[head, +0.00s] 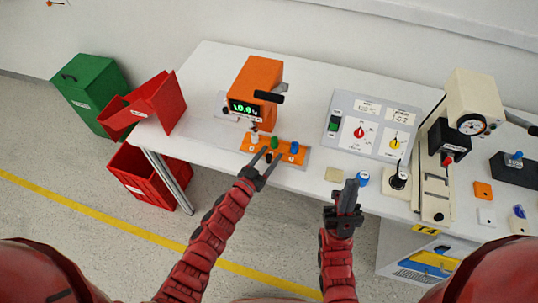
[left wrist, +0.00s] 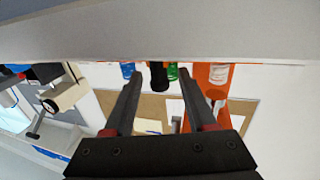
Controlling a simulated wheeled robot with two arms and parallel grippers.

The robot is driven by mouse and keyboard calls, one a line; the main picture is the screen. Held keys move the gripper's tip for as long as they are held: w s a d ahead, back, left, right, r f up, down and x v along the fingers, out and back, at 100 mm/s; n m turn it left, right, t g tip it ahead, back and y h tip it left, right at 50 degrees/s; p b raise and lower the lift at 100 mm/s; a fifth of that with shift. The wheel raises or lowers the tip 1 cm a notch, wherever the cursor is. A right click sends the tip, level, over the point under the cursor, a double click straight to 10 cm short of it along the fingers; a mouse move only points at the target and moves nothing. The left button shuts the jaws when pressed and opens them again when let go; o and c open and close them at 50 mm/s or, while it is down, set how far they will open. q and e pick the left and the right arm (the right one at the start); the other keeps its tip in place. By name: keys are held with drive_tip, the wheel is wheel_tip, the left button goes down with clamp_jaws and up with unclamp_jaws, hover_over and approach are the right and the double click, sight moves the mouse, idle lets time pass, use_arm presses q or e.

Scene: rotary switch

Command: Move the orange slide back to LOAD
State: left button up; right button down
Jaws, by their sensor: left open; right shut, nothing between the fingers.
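The orange slide (head: 250,146) sits on a grey plate at the table's front edge, below the orange device (head: 261,80) with a green display. It carries a white, a green (head: 275,142) and a blue (head: 295,147) piece. A black knob (head: 268,157) is at its front; the knob also shows in the left wrist view (left wrist: 158,75). My left gripper (head: 270,161) is open, its fingertips on either side of the knob in the picture; I cannot tell whether they touch it. No LOAD label is readable. My right gripper (head: 348,187) is shut and empty, right of the slide.
A red bin (head: 160,103) stands at the table's left end. A grey panel (head: 345,110) with red and yellow knobs and a beige press (head: 473,95) stand to the right. A beige pad (head: 334,174) and blue knob (head: 362,179) lie near the right gripper.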

use_arm(q)
clamp_jaws()
idle(1.4)
